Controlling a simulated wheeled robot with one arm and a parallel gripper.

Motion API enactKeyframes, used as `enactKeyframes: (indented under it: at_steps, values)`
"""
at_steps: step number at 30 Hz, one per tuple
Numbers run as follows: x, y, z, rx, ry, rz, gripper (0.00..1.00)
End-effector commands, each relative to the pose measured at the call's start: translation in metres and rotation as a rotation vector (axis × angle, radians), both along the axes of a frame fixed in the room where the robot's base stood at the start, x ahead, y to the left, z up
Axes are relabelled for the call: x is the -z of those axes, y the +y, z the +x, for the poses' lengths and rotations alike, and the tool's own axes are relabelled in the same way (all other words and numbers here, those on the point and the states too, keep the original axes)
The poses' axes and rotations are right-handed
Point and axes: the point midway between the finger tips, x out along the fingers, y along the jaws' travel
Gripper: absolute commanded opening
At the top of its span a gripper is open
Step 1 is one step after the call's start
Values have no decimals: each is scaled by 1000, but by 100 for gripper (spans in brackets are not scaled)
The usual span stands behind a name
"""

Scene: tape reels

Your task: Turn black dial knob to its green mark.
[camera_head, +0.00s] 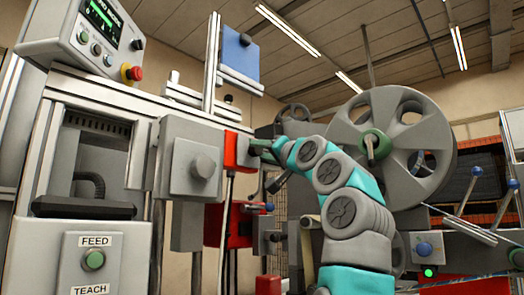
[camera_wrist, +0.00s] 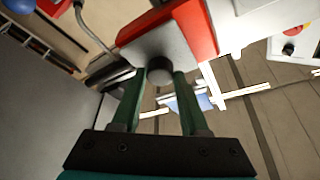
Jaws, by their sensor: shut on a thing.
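The black dial knob (camera_wrist: 159,69) sticks out from a pale grey plate on a red box (camera_wrist: 203,30) in the wrist view. My gripper (camera_wrist: 165,78) has its two green fingers on either side of the knob, shut on it. In the head view my gripper (camera_head: 262,147) reaches left to the red box (camera_head: 238,151), and the knob cannot be made out there. The green mark and the knob's pointer cannot be seen in either view.
A big grey reel (camera_head: 438,125) is behind my arm at the right. A control panel with a red button (camera_head: 132,73) is at the upper left. Cables hang below the red box.

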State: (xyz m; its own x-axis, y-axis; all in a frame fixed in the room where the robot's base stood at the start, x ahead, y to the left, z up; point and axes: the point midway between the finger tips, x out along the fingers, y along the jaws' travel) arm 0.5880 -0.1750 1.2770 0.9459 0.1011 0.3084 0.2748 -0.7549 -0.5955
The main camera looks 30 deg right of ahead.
Motion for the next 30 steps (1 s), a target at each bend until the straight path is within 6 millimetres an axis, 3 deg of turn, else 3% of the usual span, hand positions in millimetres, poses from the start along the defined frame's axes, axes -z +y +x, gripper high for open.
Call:
enactKeyframes:
  at_steps: [18,30]
  values:
    - [0,-4,3,0,-164,-454,0]
    - [1,-5,3,-1,-228,-631,0]
